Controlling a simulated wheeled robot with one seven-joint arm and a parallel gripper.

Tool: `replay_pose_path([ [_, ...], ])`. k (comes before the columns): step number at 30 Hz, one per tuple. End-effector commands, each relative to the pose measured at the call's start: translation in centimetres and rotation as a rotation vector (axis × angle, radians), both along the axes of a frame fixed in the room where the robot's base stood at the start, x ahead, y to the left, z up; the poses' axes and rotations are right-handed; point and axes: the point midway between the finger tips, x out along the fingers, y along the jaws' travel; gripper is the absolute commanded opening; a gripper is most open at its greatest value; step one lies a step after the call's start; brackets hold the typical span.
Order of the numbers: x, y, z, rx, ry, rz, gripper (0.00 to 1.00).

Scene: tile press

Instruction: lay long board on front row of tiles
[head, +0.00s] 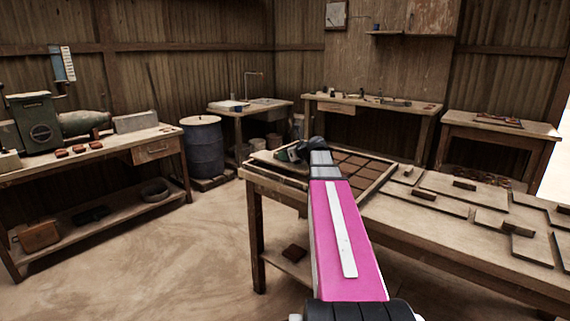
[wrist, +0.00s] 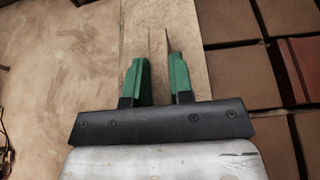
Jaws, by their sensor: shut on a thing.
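My gripper (wrist: 158,70) has green fingers, close together on a thin upright piece that shows between their tips in the wrist view. This looks like the grip of the long board, a pale strip (wrist: 184,22) running away under and beyond the fingers. In the head view my gripper (head: 288,154) is at the left end of the tile tray (head: 376,184), partly hidden by my pink arm. Brown tiles (head: 352,160) lie in rows in the tray; tiles (wrist: 233,20) also show right of the fingers in the wrist view. I cannot tell whether the board touches any tile.
Several flat boards with small block grips (head: 464,184) lie on the table (head: 400,219) right of the tray. A redder piece (wrist: 304,68) sits among the tiles. A workbench (head: 100,152), a blue drum (head: 203,150) and other tables stand behind. The floor at left is clear.

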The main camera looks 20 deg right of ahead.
Motion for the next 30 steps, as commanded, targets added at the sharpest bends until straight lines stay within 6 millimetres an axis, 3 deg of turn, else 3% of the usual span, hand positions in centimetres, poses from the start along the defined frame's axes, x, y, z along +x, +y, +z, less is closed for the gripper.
replay_pose_path([
  [8, 0.0, 0.0, -3.3, 0.002, 0.002, -0.001, 0.00],
  [20, 0.0, 0.0, -3.7, 0.001, 0.000, 0.000, 0.00],
  [21, 0.0, 0.0, -3.7, 0.001, 0.001, 0.000, 0.34],
  [22, 0.0, 0.0, -3.7, 0.001, 0.001, 0.000, 0.44],
  [30, 0.0, 0.0, -3.6, 0.001, 0.001, 0.000, 0.47],
])
